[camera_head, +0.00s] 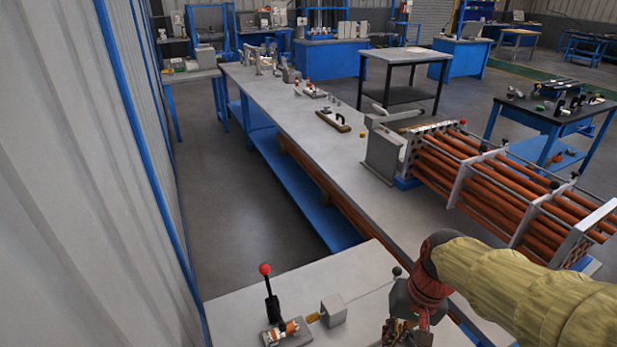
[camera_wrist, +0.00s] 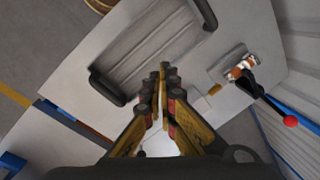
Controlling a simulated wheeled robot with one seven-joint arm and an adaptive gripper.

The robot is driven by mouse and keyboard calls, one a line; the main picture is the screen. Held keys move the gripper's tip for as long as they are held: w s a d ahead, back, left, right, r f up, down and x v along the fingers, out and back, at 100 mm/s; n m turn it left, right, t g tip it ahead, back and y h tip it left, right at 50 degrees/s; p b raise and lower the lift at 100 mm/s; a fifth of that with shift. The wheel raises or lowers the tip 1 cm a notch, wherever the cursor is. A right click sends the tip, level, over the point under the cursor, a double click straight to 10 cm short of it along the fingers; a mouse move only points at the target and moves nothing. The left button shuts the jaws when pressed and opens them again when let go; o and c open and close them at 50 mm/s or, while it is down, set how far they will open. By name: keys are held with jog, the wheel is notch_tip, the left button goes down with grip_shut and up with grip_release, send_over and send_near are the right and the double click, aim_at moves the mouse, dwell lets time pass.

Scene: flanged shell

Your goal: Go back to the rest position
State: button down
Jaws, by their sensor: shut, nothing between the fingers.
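My gripper (camera_head: 405,332) is at the bottom of the head view, low over the near grey table (camera_head: 240,308), and its lower part is cut off by the frame edge. In the wrist view my gripper (camera_wrist: 162,70) is shut, its yellow-and-black fingers meeting with nothing between them. Beyond the fingertips lies a grey ribbed plate or tray (camera_wrist: 150,45) with two dark handles. I cannot tell how far above it the fingers are.
A lever clamp with a red knob (camera_head: 265,269) and a grey block (camera_head: 333,310) stand left of my gripper. A tube bundle with orange tubes (camera_head: 480,170) is to the right of the long bench (camera_head: 300,130). A corrugated wall (camera_head: 70,180) borders the left.

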jog(key=s+d+r+n+t+h, duration=0.1)
jog(key=s+r+t, duration=0.4)
jog(key=r, duration=0.6)
jog(key=shift+s+d+r+n+h, duration=0.3)
jog(key=shift+s+n+h, duration=0.25)
jog(key=shift+s, duration=0.4)
